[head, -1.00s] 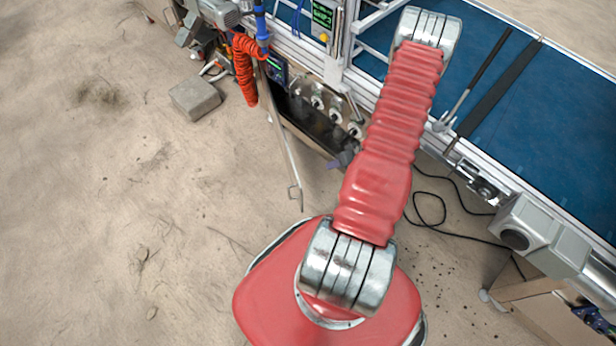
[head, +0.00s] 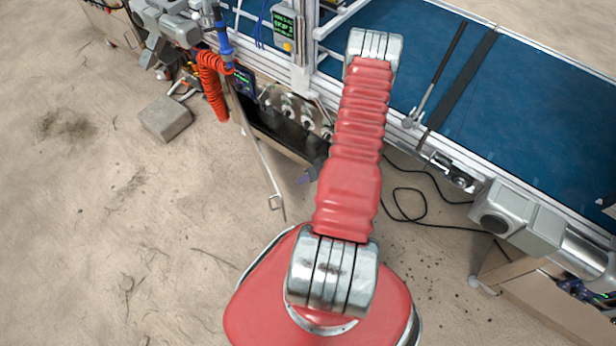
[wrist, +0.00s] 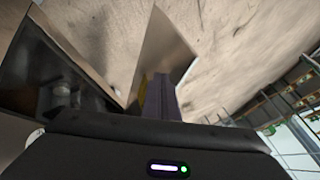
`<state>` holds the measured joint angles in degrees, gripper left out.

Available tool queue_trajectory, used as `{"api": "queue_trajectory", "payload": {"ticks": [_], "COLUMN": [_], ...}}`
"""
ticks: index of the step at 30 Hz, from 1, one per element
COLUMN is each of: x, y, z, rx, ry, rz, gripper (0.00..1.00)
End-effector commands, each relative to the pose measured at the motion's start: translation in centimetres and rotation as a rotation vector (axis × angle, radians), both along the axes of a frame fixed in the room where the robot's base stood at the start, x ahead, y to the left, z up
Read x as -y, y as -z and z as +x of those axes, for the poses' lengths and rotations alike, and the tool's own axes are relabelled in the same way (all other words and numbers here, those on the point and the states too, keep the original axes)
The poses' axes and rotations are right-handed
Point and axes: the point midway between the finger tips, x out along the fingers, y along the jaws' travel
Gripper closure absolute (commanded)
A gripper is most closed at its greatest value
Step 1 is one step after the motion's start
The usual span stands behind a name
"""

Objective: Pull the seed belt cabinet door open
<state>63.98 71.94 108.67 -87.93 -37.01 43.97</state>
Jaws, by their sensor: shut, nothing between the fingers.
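The seed belt cabinet (head: 285,150) is below the belt frame at upper centre in the head view. Its inside is dark, with several round metal fittings. Its door (head: 254,150) stands open, seen nearly edge-on, swung out toward me over the floor. A handle (head: 275,202) is near the door's outer end. My gripper (head: 306,178) shows as a small purple tip beside my red arm, right of the door and apart from the handle. In the wrist view, my gripper (wrist: 163,98) is shut and empty, in front of a pointed metal panel (wrist: 165,45).
A blue conveyor belt (head: 540,110) fills the upper right. A coiled orange hose (head: 212,85) hangs left of the cabinet, near a grey block (head: 166,118). A black cable (head: 410,205) lies on the floor at right. The sandy floor at left is mostly clear.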

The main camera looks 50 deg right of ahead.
Motion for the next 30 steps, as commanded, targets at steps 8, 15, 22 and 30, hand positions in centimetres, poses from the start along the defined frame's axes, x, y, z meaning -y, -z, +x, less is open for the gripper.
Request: {"api": "queue_trajectory", "payload": {"ticks": [8,15,22,30], "x": [-1.0,-2.7,-4.7,-5.0], "y": [3.1,4.6,4.6,4.6], "z": [2.1,3.8,4.8,4.9], "rx": [0.0,0.0,0.0,0.0], "ry": [-0.001,-0.001,0.0,0.002], "rz": [0.001,0.001,0.001,0.0], "gripper": [1.0,1.0,1.0,1.0]}}
